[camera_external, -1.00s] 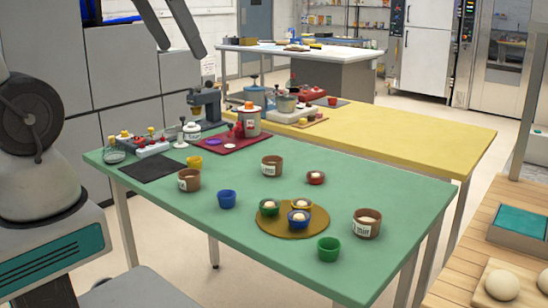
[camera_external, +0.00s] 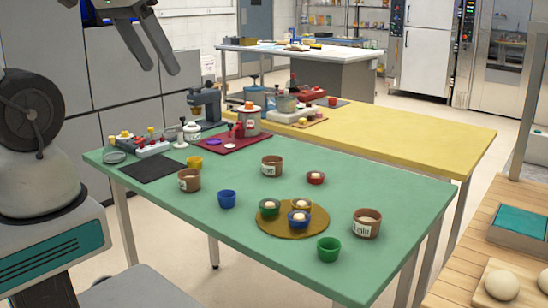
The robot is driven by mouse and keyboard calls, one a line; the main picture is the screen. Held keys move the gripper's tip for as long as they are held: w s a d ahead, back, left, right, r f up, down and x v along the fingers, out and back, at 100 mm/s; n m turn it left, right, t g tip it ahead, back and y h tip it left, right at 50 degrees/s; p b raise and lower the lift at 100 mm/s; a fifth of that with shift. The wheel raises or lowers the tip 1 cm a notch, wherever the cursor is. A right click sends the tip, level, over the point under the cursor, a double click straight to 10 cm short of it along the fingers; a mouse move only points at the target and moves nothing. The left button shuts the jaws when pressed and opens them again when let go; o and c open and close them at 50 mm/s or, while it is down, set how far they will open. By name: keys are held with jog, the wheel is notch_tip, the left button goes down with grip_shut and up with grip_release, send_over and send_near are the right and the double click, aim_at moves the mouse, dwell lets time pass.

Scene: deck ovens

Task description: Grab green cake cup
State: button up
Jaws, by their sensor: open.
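A green cake cup (camera_external: 328,248) stands empty near the front right edge of the green table (camera_external: 215,262). Another green cup (camera_external: 269,207), with pale filling, stands on the round brown board (camera_external: 292,231) beside a filled blue cup (camera_external: 299,218) and a filled yellow cup (camera_external: 301,204). My gripper (camera_external: 158,58) is open and empty at the upper left, in the air above and well away from the cups. Its two fingers point down and are apart.
A brown pot (camera_external: 366,223) stands close to the right of the green cup. A blue cup (camera_external: 227,199), a red cup (camera_external: 315,178), a yellow cup (camera_external: 194,162) and brown pots (camera_external: 189,180) stand around the table.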

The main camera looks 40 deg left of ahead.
jog(key=m+g+b, duration=0.2)
jog(key=b, duration=1.3)
send_over(328, 243)
jog(key=s+d, duration=0.2)
jog(key=s, duration=0.2)
jog(key=shift+h, duration=0.3)
jog(key=f, duration=3.4)
jog(key=shift+w+a+f, duration=0.1)
jog(key=shift+a+f, duration=0.1)
jog(key=shift+f, duration=0.05)
jog(key=shift+g, duration=0.3)
jog(key=x, duration=0.1)
jog(key=b+x, duration=0.1)
jog(key=x, duration=0.3)
jog(key=shift+w+a+f, duration=0.1)
jog(key=shift+w+a, duration=0.05)
jog(key=shift+a, duration=0.2)
jog(key=c, duration=1)
